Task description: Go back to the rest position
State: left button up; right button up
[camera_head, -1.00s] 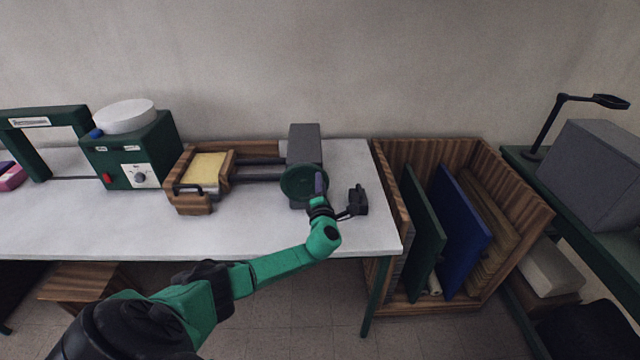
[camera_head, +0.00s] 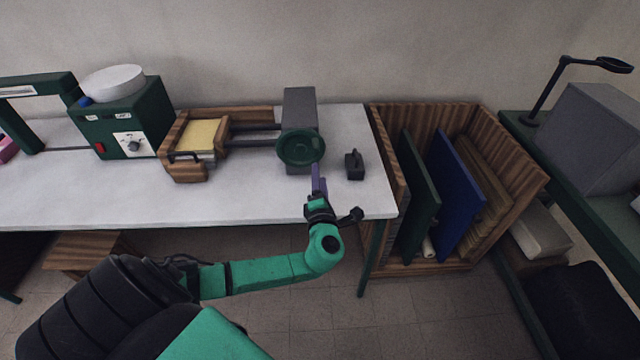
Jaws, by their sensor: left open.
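My left arm comes in from the lower left, green and black, with its elbow bent low in front of the table. My left gripper (camera_head: 320,184) is over the front part of the white table (camera_head: 260,200), below the green handwheel (camera_head: 301,148). It is open, with a purple finger pointing up toward the wheel and a black part out to the right. I see nothing held in it. The wheel sits on a grey block (camera_head: 299,103) of a wooden press. My right gripper is not in view.
A small black block (camera_head: 354,164) stands right of the wheel. A wooden bin (camera_head: 520,173) with a green board (camera_head: 420,195) and a blue board (camera_head: 455,195) stands right of the table. A green machine (camera_head: 124,117) and a yellow-topped wooden box (camera_head: 186,166) are on the left.

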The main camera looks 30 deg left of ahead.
pick_arm(q)
jog(key=shift+v, duration=0.95)
jog(key=shift+f, duration=0.1)
jog(key=s+a+f+n+g+h, duration=0.15)
jog(key=s+f+n+g, duration=0.35)
jog(key=f, duration=0.6)
jog(key=s+a+f+n+g+h+b, duration=0.1)
jog(key=s+f+n+h, duration=0.15)
jog(key=f+n, duration=0.6)
jog(key=s+a+f+n+g+h, duration=0.1)
jog(key=s+a+f+n+g, duration=0.2)
jog(key=f, duration=0.9)
jog(key=s+d+f+n+g+h, duration=0.1)
jog(key=s+d+f+n+h, duration=0.1)
jog(key=s+f+n, duration=0.3)
jog(key=s+d+f+n+g+h, duration=0.2)
jog(key=s+d+f+n, duration=0.2)
jog(key=s+n, duration=0.6)
jog(key=s+d+f+n+g+h, duration=0.1)
jog(key=s+d+f+n, duration=0.3)
jog(key=s, duration=0.9)
notch_tip(320, 180, down, 3)
jog(key=n, duration=0.4)
jog(key=shift+r+h+b, duration=0.15)
jog(key=shift+h+b, duration=0.15)
jog(key=shift+h, duration=0.1)
